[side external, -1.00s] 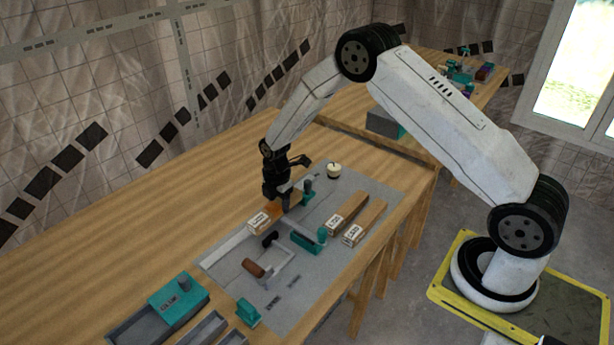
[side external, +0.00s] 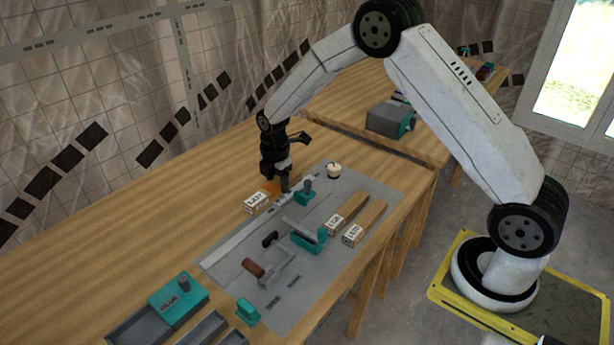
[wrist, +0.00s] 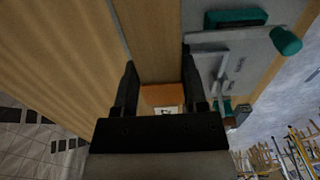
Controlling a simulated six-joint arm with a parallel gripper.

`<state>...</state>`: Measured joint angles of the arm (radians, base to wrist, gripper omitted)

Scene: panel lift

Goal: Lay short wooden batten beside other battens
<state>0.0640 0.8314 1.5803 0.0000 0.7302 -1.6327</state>
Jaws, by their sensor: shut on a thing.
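My gripper (side external: 280,186) is shut on the short wooden batten (side external: 257,203), whose white labelled end points toward the front left in the side view. The batten is at the back edge of the grey mat (side external: 233,290); I cannot tell whether it touches the surface. In the wrist view an orange-brown piece with a white label (wrist: 161,95) shows between my fingers (wrist: 160,92). Two other battens lie side by side on the mat's right part, the left one (side external: 347,207) and the right one (side external: 366,219), with labelled ends toward the front.
A teal-and-grey clamp-like tool (side external: 309,236) lies left of the two battens. A smaller teal tool (side external: 305,196) is just right of my gripper. A round cream-topped object (side external: 334,170) stands at the mat's far end.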

